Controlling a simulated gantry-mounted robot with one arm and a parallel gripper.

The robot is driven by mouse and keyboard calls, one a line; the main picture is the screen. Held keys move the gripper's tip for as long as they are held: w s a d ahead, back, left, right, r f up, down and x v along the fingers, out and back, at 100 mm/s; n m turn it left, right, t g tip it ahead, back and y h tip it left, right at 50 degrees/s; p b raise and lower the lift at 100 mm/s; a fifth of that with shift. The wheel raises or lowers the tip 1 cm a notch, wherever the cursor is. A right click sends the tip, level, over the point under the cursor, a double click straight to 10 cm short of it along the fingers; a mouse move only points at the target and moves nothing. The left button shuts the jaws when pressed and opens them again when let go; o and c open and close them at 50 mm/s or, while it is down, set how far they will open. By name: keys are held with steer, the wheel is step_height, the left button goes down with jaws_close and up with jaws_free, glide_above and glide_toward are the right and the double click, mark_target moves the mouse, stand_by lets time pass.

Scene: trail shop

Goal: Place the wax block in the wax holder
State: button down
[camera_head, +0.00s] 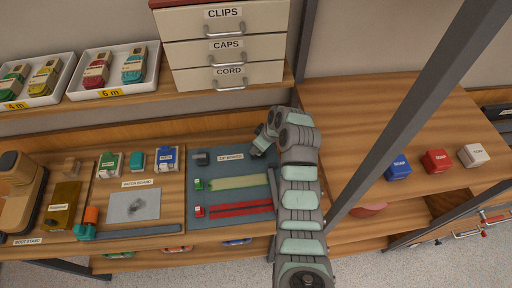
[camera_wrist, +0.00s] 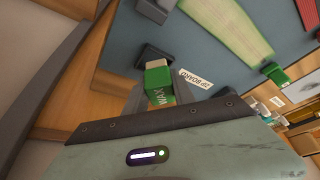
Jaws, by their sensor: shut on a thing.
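My gripper (camera_head: 258,148) is over the right part of the zip board. In the wrist view my gripper (camera_wrist: 156,92) is shut on the wax block (camera_wrist: 159,82), which is green with a pale end and marked WAX. In the head view the arm hides the block. A dark block (camera_wrist: 155,56) stands on the board just beyond the wax block; it looks like the wax holder, but its opening does not show clearly. I cannot tell whether the two touch. Another dark piece (camera_head: 202,158) sits left of the board's label.
The blue-grey zip board (camera_head: 190,222) bears a green-ended pale strip (camera_head: 235,182) and a red strip (camera_head: 240,209). The patch board (camera_head: 133,205) lies to its left. Drawers (camera_head: 223,48) stand on the shelf behind. A grey post (camera_head: 405,120) rises to the right.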

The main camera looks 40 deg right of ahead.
steer(key=shift+f, duration=0.85)
steer(key=shift+w+d+r, duration=0.25)
steer(key=shift+w+d, duration=0.05)
steer(key=shift+w, duration=0.2)
steer(key=shift+s+a+f, duration=0.1)
steer(key=shift+s+f, duration=0.1)
steer(key=shift+f+b, duration=0.15)
steer(key=shift+b, duration=0.2)
steer(key=c, duration=1.1)
jaws_free()
steer(key=shift+o, duration=0.2)
steer(key=shift+r+p, duration=0.2)
steer(key=shift+p, duration=0.2)
steer(key=a+v, duration=0.1)
steer(key=v, duration=0.9)
steer(key=shift+d+r, duration=0.3)
steer(key=shift+d, duration=0.15)
